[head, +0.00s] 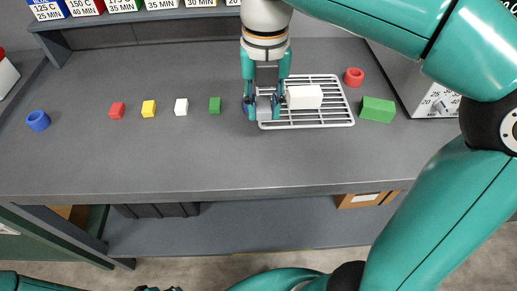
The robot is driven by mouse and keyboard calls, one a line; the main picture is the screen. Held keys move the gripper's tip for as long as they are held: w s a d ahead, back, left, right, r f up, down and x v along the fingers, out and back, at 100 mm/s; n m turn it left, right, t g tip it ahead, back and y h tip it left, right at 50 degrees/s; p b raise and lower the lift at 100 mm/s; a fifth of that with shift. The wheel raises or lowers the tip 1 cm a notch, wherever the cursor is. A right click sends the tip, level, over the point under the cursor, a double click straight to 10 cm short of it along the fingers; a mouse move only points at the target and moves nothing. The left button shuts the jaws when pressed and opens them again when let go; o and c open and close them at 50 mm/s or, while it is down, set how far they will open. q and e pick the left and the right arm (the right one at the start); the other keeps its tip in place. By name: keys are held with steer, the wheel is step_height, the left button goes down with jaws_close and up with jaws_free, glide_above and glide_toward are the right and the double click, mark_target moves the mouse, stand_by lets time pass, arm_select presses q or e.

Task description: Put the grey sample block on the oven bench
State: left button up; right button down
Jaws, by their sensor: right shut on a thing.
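My right gripper (264,104) points down over the bench at the left end of a wire rack. It is shut on the grey sample block (266,112), which is partly hidden between the fingers. I cannot tell whether the block touches the rack or bench. The grey oven bench (180,165) spans most of the head view. Only dark bits at the bottom edge may be my left gripper, and its jaws cannot be made out.
The wire rack (318,123) bears a white block (305,97) close right of my gripper. The bench front is clear.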

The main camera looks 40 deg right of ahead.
mark_target(262, 160)
step_height(262, 160, down, 14)
steer(key=shift+f+b, duration=0.1)
steer(key=shift+b, duration=1.1)
steer(key=shift+f, duration=0.1)
steer(key=c, duration=0.9)
jaws_free()
steer(key=shift+o, duration=0.2)
step_height(262, 160, up, 12)
steer(key=shift+r+p, duration=0.2)
steer(key=shift+p, duration=1.05)
